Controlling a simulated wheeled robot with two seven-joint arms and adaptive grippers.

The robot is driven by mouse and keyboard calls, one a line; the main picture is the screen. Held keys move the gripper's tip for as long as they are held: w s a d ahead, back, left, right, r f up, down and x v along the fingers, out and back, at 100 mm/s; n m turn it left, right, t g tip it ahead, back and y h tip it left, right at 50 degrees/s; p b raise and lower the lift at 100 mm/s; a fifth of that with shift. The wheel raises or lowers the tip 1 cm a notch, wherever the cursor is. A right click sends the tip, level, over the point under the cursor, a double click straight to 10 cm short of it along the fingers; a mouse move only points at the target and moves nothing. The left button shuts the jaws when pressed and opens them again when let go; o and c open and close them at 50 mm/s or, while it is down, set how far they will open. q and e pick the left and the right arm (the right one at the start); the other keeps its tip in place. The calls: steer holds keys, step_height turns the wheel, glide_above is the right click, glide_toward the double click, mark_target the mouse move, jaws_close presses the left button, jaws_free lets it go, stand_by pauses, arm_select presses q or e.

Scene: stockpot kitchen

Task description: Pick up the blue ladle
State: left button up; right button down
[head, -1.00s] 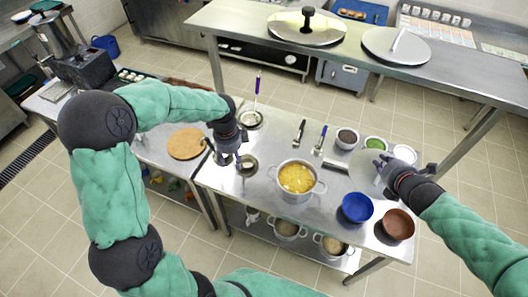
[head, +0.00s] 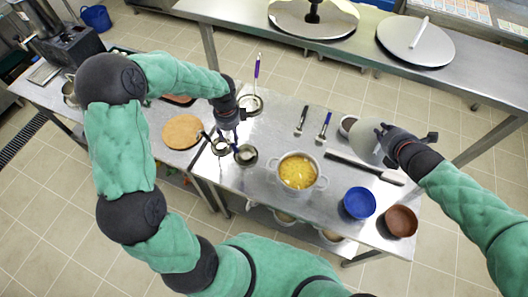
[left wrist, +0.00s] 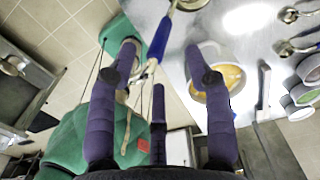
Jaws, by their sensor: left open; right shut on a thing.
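The blue ladle shows its blue handle (left wrist: 159,40) in the left wrist view, between and beyond my open fingertips. In the head view a dark ladle bowl (head: 245,156) lies just below my left gripper (head: 236,132); the fingers partly hide its handle. My left gripper is open, and the left wrist view shows nothing clamped between its fingers (left wrist: 163,62). My right gripper (head: 385,142) is shut on a round, pale lid (head: 367,145) and holds it over the right part of the table.
A pot of yellow food (head: 297,172) stands right of the ladle. A purple-handled tool (head: 257,66) rises behind, and another small ladle (head: 220,147) is at left. A blue bowl (head: 359,203), brown bowl (head: 401,221) and black-handled tool (head: 350,162) occupy the right side.

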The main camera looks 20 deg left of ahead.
mark_target(232, 143)
arm_select(q)
steer(key=shift+s+d+f, duration=0.1)
steer(key=shift+s+f, duration=0.1)
steer(key=shift+f, duration=0.05)
steer(key=shift+s+d+f+p, duration=0.1)
steer(key=shift+f+p, duration=0.05)
steer(key=shift+f, duration=1)
steer(key=shift+s+f+p, duration=0.1)
steer(key=shift+f+p, duration=0.05)
steer(key=shift+f, duration=1)
jaws_close()
